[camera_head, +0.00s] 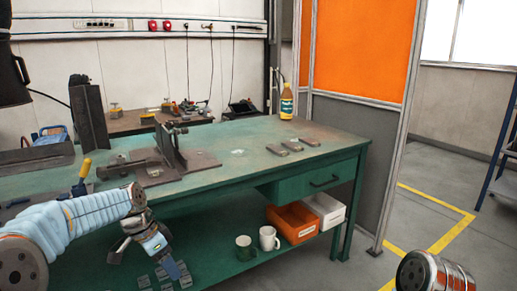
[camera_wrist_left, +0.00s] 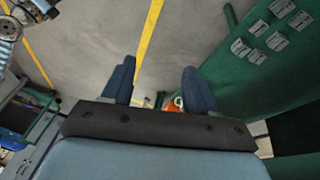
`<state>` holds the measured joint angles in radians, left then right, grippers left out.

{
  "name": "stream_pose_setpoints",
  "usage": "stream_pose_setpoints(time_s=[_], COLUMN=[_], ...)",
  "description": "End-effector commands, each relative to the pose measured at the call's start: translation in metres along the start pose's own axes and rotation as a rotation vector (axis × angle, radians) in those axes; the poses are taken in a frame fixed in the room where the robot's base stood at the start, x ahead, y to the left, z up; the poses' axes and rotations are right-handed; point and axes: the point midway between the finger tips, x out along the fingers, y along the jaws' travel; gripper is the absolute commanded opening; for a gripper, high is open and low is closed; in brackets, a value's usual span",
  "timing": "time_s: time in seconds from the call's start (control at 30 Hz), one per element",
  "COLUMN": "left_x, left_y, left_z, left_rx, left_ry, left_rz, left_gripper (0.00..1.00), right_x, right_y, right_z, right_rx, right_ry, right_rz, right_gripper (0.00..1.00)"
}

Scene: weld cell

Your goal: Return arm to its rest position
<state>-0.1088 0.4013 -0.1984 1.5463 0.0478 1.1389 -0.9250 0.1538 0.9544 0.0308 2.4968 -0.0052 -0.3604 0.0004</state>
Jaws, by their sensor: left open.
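My left arm (camera_head: 75,222) comes in from the left, in front of the green workbench. My left gripper (camera_head: 146,262) hangs below the bench top, pointing down, at the front of the lower shelf. Its fingers are apart with nothing visible between them. In the left wrist view the two blue fingers of this gripper (camera_wrist_left: 158,88) are spread, with floor and a yellow line behind them. A rounded metal link of my right arm (camera_head: 435,274) shows at the bottom right; its gripper is out of view.
The green workbench (camera_head: 240,150) carries a metal fixture (camera_head: 172,150) and flat metal pieces (camera_head: 290,146). Its lower shelf holds grey blocks (camera_head: 165,275), two mugs (camera_head: 268,238), an orange bin (camera_head: 292,222) and a white bin (camera_head: 324,209).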

Motion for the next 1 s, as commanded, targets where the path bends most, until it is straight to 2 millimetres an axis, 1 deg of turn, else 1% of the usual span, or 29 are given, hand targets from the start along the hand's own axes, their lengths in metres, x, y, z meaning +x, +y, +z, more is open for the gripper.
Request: stream_pose_setpoints(time_s=[0.03, 0.07, 0.1, 0.17, 0.27, 0.3, 0.37, 0.4, 0.47, 0.5, 0.53, 0.6, 0.7, 0.73, 0.83, 1.0], left_x=[0.021, 0.033, 0.05, 0.078, 0.135, 0.161, 0.206, 0.235, 0.273, 0.294, 0.307, 0.329, 0.345, 0.347, 0.351, 0.351], left_y=[0.001, 0.0, 0.0, 0.002, 0.011, 0.018, 0.034, 0.049, 0.074, 0.093, 0.107, 0.139, 0.176, 0.184, 0.2, 0.203], left_z=[0.002, 0.003, 0.006, 0.01, 0.024, 0.032, 0.048, 0.062, 0.083, 0.097, 0.107, 0.128, 0.149, 0.154, 0.162, 0.164], left_rx=[-0.029, -0.049, -0.08, -0.129, -0.232, -0.283, -0.374, -0.441, -0.542, -0.608, -0.655, -0.758, -0.873, -0.9, -0.955, -0.972], left_ry=[-0.009, -0.01, -0.013, -0.018, -0.026, -0.029, -0.033, -0.034, -0.033, -0.03, -0.026, -0.018, -0.005, -0.003, 0.007, 0.015], left_rz=[0.006, 0.005, 0.004, 0.003, 0.004, 0.005, 0.008, 0.012, 0.017, 0.022, 0.025, 0.036, 0.05, 0.054, 0.061, 0.06], left_gripper=[0.58, 0.58, 0.58, 0.58, 0.58, 0.58, 0.58, 0.58, 0.58, 0.58, 0.58, 0.58, 0.58, 0.58, 0.58, 0.58], right_x=[0.0, 0.0, 0.0, 0.0, 0.0, 0.0, 0.0, 0.0, 0.0, 0.0, 0.0, 0.0, 0.0, 0.0, 0.0, 0.0], right_y=[0.0, 0.0, 0.0, 0.0, 0.0, 0.0, 0.0, 0.0, 0.0, 0.0, 0.0, 0.0, 0.0, 0.0, 0.0, 0.0], right_z=[0.0, 0.0, 0.0, 0.0, 0.0, 0.0, 0.0, 0.0, 0.0, 0.0, 0.0, 0.0, 0.0, 0.0, 0.0, 0.0], right_rx=[0.0, 0.0, 0.0, 0.0, 0.0, 0.0, 0.0, 0.0, 0.0, 0.0, 0.0, 0.0, 0.0, 0.0, 0.0, 0.0], right_ry=[0.0, 0.0, 0.0, 0.0, 0.0, 0.0, 0.0, 0.0, 0.0, 0.0, 0.0, 0.0, 0.0, 0.0, 0.0, 0.0], right_rz=[0.0, 0.0, 0.0, 0.0, 0.0, 0.0, 0.0, 0.0, 0.0, 0.0, 0.0, 0.0, 0.0, 0.0, 0.0, 0.0], right_gripper=[0.43, 0.43, 0.43, 0.43, 0.43, 0.43, 0.43, 0.43, 0.43, 0.43, 0.43, 0.43, 0.43, 0.43, 0.43, 0.43])
